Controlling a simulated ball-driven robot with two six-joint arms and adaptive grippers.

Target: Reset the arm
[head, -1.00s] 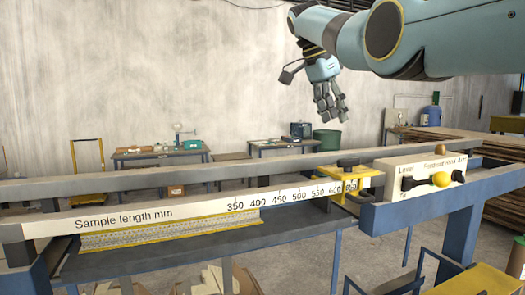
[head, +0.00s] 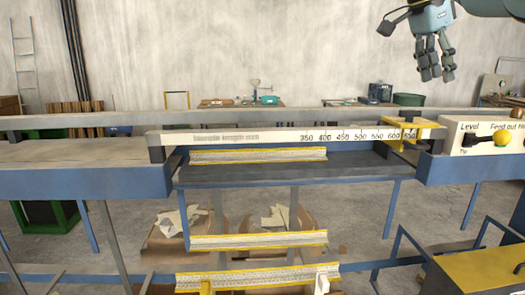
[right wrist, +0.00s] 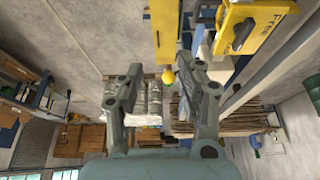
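My right gripper (head: 436,57) hangs at the top right of the head view, above and behind the laminating bench, with its fingers pointing down. In the right wrist view its two fingers (right wrist: 165,95) stand apart with nothing held between them. It touches nothing on the bench. My left gripper is not in the head view. The bench carries a white scale bar (head: 270,138) marked in millimetres, with a yellow stop (head: 412,130) near its right end. A control panel with a yellow knob (head: 502,139) is at the right edge.
Yellow-edged strips lie on the bench (head: 258,156) and on levels below it (head: 258,241). Blue frame rails (head: 95,183) run across the front. A yellow-topped cabinet (head: 475,275) stands at the lower right. Work tables with small items stand by the back wall.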

